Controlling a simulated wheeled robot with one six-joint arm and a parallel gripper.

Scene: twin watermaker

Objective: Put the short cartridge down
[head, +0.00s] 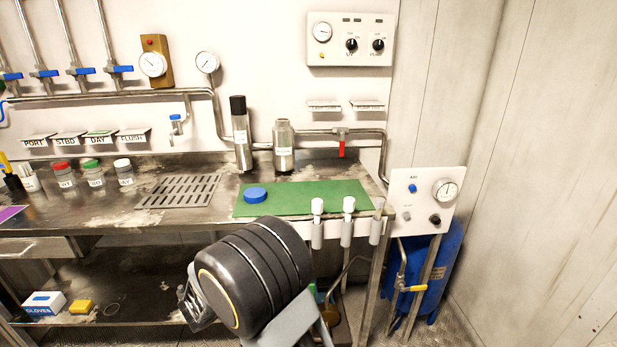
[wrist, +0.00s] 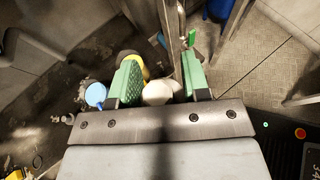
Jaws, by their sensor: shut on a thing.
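My gripper (wrist: 160,80) shows in the wrist view with its two green-padded fingers either side of a pale, rounded thing. This is likely the short cartridge (wrist: 157,93), held between the fingers; only its near end shows, and most of it is hidden. Dark floor and metal legs show beyond the fingers, with no support visible directly under it. In the head view my own dark arm link fills the lower middle and hides the fingers and the cartridge.
A green mat (head: 305,203) lies on the steel bench, with a blue cap (head: 255,195) at its left. A metal canister (head: 283,150) and a black-topped cylinder (head: 240,140) stand behind it. Three white-topped grey fittings line the bench's front edge. The mat's middle is clear.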

